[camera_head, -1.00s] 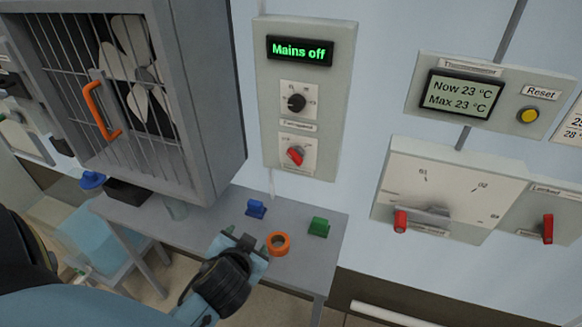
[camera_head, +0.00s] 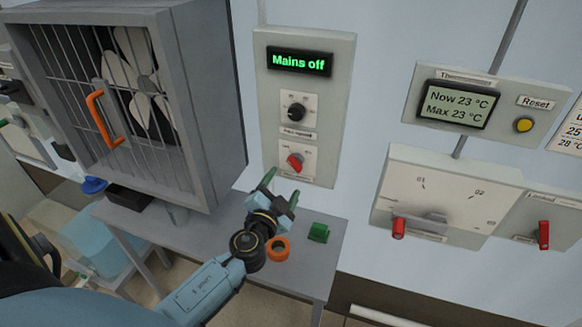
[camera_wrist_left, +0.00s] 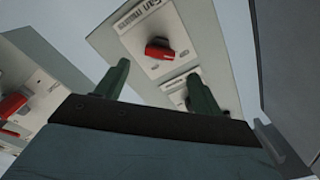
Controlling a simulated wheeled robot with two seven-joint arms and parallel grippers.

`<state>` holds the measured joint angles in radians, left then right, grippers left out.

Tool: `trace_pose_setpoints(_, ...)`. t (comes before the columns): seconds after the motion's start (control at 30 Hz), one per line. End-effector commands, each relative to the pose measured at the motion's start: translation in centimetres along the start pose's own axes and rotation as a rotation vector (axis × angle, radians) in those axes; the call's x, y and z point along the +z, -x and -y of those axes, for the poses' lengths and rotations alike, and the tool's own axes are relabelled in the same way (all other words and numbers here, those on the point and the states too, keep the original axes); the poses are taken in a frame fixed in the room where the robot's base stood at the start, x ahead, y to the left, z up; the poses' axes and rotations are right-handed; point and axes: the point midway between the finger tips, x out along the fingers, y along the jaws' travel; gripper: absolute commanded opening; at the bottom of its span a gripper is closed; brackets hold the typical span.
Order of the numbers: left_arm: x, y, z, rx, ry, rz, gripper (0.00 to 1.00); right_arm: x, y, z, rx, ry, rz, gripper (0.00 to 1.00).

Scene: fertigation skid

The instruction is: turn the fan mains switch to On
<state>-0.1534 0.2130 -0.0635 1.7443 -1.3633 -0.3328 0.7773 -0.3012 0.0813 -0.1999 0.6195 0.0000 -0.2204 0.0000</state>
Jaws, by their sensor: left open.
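The fan mains switch is a red knob (camera_head: 295,161) on a white plate low on the grey fan panel (camera_head: 326,115). Its pointer is tilted to the upper left, and the panel's display (camera_head: 299,62) reads "Mains off". A black knob (camera_head: 297,112) sits above it. My left gripper (camera_head: 281,188) is open and empty, its green fingertips just below the red knob and apart from it in the head view. In the left wrist view a red knob (camera_wrist_left: 158,50) shows beyond the two fingers (camera_wrist_left: 158,88). My right gripper is not in view.
A caged fan box (camera_head: 130,100) with an orange handle stands left of the panel. On the grey table (camera_head: 200,235) below are an orange ring (camera_head: 278,249) and a green block (camera_head: 318,233). A thermometer panel (camera_head: 480,104) and a panel with red handles (camera_head: 445,200) are to the right.

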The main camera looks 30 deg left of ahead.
Motion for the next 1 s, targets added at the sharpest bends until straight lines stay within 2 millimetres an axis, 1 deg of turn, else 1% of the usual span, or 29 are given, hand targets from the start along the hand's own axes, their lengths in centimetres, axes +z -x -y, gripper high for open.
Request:
trace_pose_setpoints(0.03,-0.2,-1.2,0.2,-0.001,-0.002,-0.001,0.68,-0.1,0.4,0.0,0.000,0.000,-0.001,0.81)
trace_pose_setpoints(0.1,-0.1,-2.5,0.1,-0.001,-0.003,-0.001,0.68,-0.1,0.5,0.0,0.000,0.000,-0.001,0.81)
trace_pose_setpoints(0.3,0.0,-5.3,0.0,-0.001,-0.001,0.000,0.68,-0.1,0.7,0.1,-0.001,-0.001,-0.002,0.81)
trace_pose_setpoints(0.5,0.0,-6.5,0.0,0.000,-0.001,0.001,0.68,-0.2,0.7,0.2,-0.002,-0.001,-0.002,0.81)
trace_pose_setpoints(0.77,0.0,-6.6,0.0,0.000,0.000,0.001,0.68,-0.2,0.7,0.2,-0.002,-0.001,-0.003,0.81)
trace_pose_setpoints(0.87,0.0,-6.6,0.0,0.000,0.000,0.001,0.57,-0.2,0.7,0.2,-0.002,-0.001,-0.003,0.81)
trace_pose_setpoints(1.0,0.0,-6.6,0.0,0.000,0.000,0.001,0.39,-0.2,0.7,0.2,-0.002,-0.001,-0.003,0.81)
